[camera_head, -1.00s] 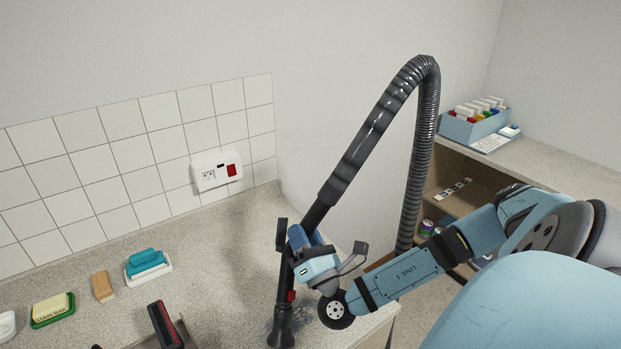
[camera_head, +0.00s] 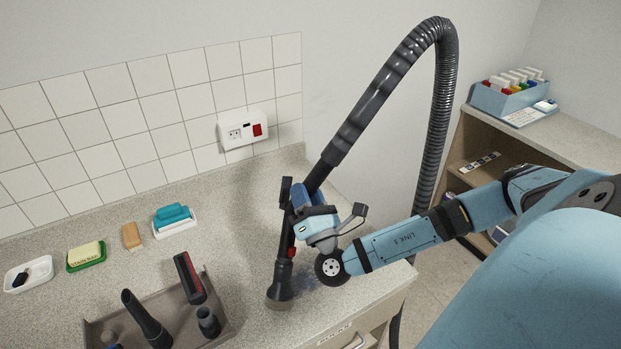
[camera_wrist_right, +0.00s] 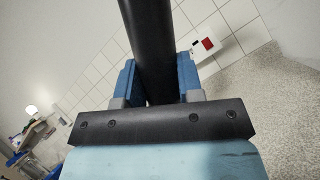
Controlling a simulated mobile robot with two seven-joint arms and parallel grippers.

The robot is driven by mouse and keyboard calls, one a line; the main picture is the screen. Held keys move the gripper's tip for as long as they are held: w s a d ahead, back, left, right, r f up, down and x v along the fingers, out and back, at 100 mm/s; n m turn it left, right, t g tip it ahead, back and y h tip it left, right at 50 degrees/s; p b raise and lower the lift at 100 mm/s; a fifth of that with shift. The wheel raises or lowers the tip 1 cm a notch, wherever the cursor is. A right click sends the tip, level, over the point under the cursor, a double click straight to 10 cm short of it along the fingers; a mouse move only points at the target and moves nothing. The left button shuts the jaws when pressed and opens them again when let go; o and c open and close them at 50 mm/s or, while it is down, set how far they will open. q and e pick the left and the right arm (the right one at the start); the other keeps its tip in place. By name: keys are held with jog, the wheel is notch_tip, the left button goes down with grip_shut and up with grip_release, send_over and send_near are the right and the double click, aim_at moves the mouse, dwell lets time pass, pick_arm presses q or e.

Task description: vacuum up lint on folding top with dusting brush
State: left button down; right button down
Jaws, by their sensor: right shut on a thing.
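My right gripper (camera_head: 302,212) is shut on the black vacuum wand (camera_head: 286,238), which stands nearly upright over the speckled worktop. The wand also shows between the blue fingers in the right wrist view (camera_wrist_right: 150,45). At its lower end the dusting brush (camera_head: 280,296) is at the worktop surface; I cannot tell whether it touches. A faint blue-grey patch of lint (camera_head: 306,284) lies just right of the brush, partly hidden by the wrist wheel. The folding top (camera_head: 255,325) is the speckled surface. My left gripper is not in view.
A ribbed hose (camera_head: 440,110) arches from the wand down behind my arm. A grey tray (camera_head: 100,325) with several vacuum nozzles stands left of the brush. A blue brush (camera_head: 172,215), wooden brush (camera_head: 132,236) and soap (camera_head: 86,254) lie near the tiled wall. A socket (camera_head: 243,130) is on the wall.

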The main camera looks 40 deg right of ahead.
jog(key=shift+w+d, duration=0.75)
jog(key=shift+w, duration=2.1)
jog(key=shift+s+d+b, duration=1.2)
jog(key=shift+d+b, duration=0.15)
jog(key=shift+d, duration=3.45)
jog(key=shift+s+d+b, duration=1.15)
jog(key=shift+d+b, duration=0.15)
jog(key=shift+d, duration=3.5)
notch_tip(320, 180, up, 7)
jog(key=p, duration=0.4)
